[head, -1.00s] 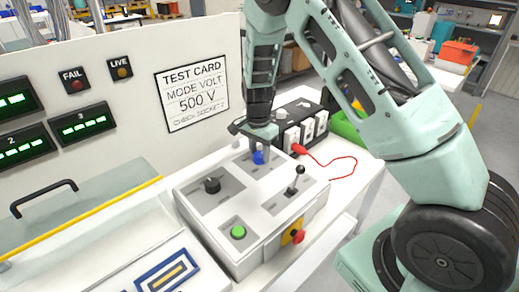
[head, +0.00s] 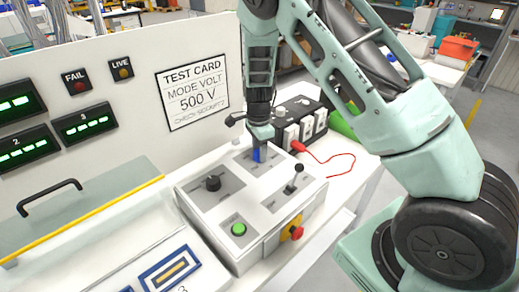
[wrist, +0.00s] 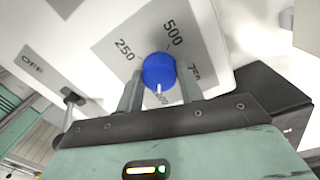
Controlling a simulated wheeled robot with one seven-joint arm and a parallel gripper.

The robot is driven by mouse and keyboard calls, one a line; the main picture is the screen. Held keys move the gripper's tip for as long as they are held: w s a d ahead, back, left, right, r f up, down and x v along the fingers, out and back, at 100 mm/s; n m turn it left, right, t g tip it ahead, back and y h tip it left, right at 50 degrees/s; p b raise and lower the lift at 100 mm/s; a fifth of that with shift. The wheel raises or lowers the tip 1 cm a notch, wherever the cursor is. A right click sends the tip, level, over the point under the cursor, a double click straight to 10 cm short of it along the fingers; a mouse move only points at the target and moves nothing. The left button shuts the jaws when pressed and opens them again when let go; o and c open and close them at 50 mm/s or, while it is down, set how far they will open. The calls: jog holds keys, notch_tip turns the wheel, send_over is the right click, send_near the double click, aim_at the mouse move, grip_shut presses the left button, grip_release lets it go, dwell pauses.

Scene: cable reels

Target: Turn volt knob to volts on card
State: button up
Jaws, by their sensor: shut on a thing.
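The test card (head: 193,92) on the white panel reads "MODE VOLT 500 V", with a smaller line about a socket below. The blue volt knob (wrist: 159,71) sits on a grey plate (wrist: 112,37) marked 250, 500 and 750, with another label partly hidden below it. The knob's white mark points down in the wrist view, toward the partly hidden label and away from 500. My gripper (wrist: 160,75) is shut on the knob, one finger on each side. In the head view the blue knob (head: 257,155) shows under my gripper.
The control box (head: 221,211) also carries a black knob (head: 213,183), a green button (head: 238,229), a small lever (head: 290,189) and a red stop button (head: 296,233). A socket block (head: 297,124) with a red plug and cable stands close behind.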

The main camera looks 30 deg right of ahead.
aim_at(258, 150)
jog(key=o, duration=1)
jog(key=shift+r, duration=0.1)
notch_tip(258, 150, up, 17)
jog(key=b, duration=0.3)
jog(key=shift+w, duration=0.35)
jog(key=shift+r, duration=0.1)
